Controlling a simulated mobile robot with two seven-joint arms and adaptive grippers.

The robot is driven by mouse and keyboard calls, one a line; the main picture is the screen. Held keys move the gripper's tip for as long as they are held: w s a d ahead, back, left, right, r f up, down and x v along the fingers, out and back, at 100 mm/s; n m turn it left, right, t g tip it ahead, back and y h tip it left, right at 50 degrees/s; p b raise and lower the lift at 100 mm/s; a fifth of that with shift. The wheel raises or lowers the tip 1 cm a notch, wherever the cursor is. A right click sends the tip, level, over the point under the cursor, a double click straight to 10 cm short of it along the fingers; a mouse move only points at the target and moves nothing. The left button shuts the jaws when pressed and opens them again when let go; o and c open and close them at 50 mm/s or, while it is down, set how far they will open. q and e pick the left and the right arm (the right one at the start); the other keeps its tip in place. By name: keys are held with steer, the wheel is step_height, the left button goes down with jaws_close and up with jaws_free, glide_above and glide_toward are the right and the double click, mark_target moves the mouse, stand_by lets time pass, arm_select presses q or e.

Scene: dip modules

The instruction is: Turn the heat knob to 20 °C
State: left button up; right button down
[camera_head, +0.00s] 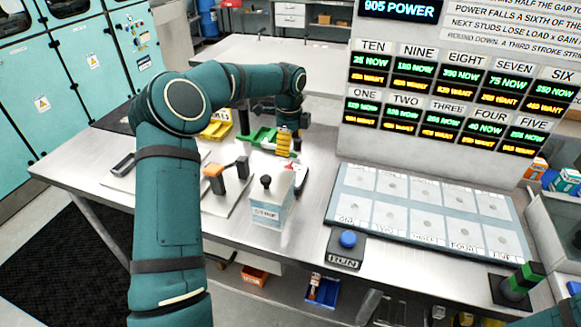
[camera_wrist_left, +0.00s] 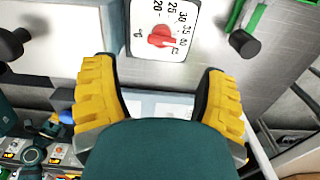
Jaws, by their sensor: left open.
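The heat knob (camera_wrist_left: 160,38) is red and sits on a white dial plate (camera_wrist_left: 140,14) in the left wrist view. Numbers including 20, 25, 30 and 35 run along the dial's upper and right side. The knob's pointing direction is hard to tell exactly. My left gripper (camera_wrist_left: 157,66) is open, with yellow fingers either side of the knob and apart from it. In the head view the left gripper (camera_head: 286,143) is over the far part of the bench, behind the white box (camera_head: 270,210). My right gripper is not seen.
The white box has a black ball-topped lever. A block with orange and black handles (camera_head: 224,182) stands left of it. A green tray (camera_head: 258,135) lies near the gripper. A blue button (camera_head: 348,239) and a pale panel (camera_head: 425,208) are to the right.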

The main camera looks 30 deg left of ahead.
mark_target(290, 165)
arm_select(q)
step_height(290, 165, down, 9)
steer(key=shift+w+b, duration=0.1)
steer(key=shift+b, duration=0.35)
steer(key=c, duration=1.2)
